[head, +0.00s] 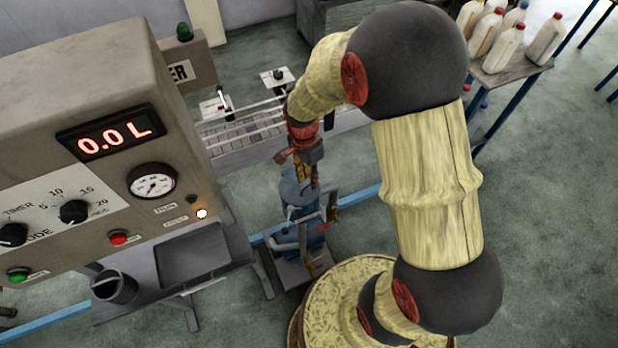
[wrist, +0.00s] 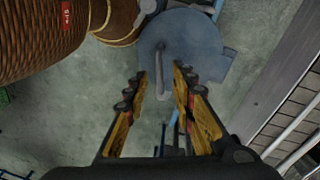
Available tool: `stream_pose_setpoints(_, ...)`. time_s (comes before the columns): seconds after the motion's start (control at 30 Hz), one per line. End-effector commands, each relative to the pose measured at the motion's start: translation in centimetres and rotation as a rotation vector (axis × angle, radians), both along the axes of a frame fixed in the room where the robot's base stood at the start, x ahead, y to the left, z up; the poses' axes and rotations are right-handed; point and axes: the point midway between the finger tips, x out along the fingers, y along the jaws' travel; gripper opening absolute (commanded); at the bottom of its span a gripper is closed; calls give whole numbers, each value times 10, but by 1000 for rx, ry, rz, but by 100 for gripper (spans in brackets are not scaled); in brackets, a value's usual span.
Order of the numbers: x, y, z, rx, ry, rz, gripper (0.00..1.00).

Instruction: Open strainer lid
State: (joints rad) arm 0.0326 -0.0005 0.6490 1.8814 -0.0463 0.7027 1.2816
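The strainer (head: 299,192) is a blue-grey upright cylinder on a small stand, left of my arm in the head view. Its round lid (wrist: 205,45) fills the upper middle of the wrist view and appears seated on the body. A grey bar-like handle (wrist: 163,78) lies on the lid. My gripper (head: 307,178) points down just above the lid. In the wrist view my gripper (wrist: 161,76) is open, with its yellow fingers on either side of the handle and a gap visible on both sides. The height of the fingertips over the handle is hard to judge.
A filling machine with a display reading 0.0 L (head: 113,136) stands at the left. A conveyor (head: 235,140) runs behind the strainer. Several white bottles (head: 497,45) stand on a table at the upper right. Pipes and valves (head: 318,222) sit low beside the strainer.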

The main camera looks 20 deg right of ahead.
Motion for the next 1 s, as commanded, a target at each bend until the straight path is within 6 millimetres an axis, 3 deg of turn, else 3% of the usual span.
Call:
stream_pose_setpoints(0.33, 0, 0, -5, 0, -1, 1, 26)
stream_pose_setpoints(0.8, 0, 0, -5, 0, -1, 1, 0)
stream_pose_setpoints(1.0, 0, 0, -5, -1, -1, 1, 0)
